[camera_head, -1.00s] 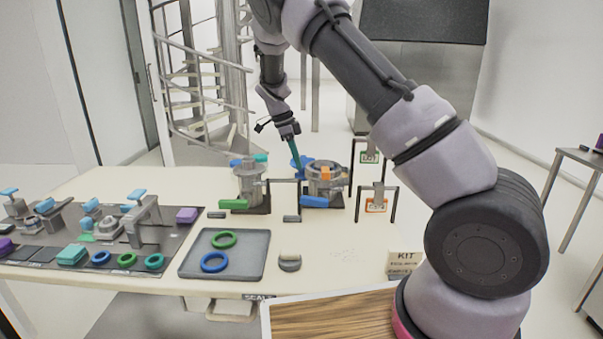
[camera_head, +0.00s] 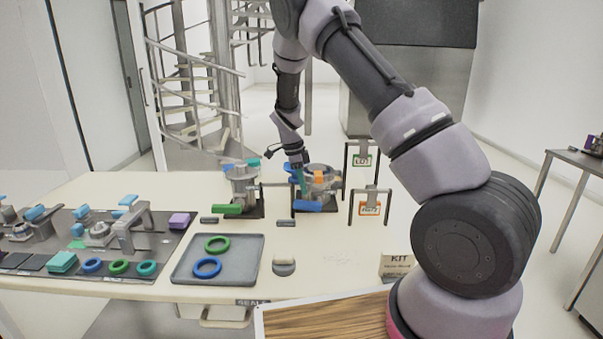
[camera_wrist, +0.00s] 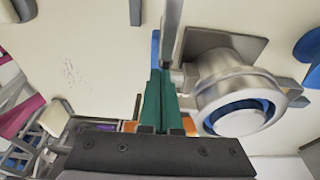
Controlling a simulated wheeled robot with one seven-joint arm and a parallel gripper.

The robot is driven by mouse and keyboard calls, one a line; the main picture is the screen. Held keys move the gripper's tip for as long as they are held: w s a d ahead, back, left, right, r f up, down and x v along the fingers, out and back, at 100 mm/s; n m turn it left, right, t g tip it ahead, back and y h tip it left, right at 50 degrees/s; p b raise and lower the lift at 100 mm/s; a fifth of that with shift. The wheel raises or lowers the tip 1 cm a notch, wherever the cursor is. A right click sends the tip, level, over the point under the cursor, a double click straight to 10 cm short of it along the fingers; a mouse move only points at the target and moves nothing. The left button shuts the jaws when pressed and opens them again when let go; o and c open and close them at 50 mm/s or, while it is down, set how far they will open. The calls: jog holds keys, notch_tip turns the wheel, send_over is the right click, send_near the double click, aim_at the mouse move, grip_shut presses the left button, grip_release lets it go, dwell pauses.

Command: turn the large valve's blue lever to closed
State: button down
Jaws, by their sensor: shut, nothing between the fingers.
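The large valve (camera_head: 325,173) is a grey metal body with an orange part on top, standing on a dark base at the right of the table's back. Its blue lever (camera_head: 307,206) sticks out low at the front left. My gripper (camera_head: 303,190) has teal fingers pointing down at the near left side of the valve, just above the lever. In the wrist view the fingers (camera_wrist: 161,95) are together with nothing between them, beside the metal valve body (camera_wrist: 235,85). A blue strip (camera_wrist: 155,48), probably the lever, lies by the fingertips; I cannot tell whether they touch.
A second valve (camera_head: 243,182) with a green lever (camera_head: 226,209) stands close on the left. Two small frames with signs (camera_head: 371,208) stand to the right. A grey tray (camera_head: 250,262) with green and blue rings lies in front. The table between is mostly clear.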

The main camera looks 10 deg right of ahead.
jog(key=shift+a+f, duration=0.15)
jog(key=shift+f, duration=1)
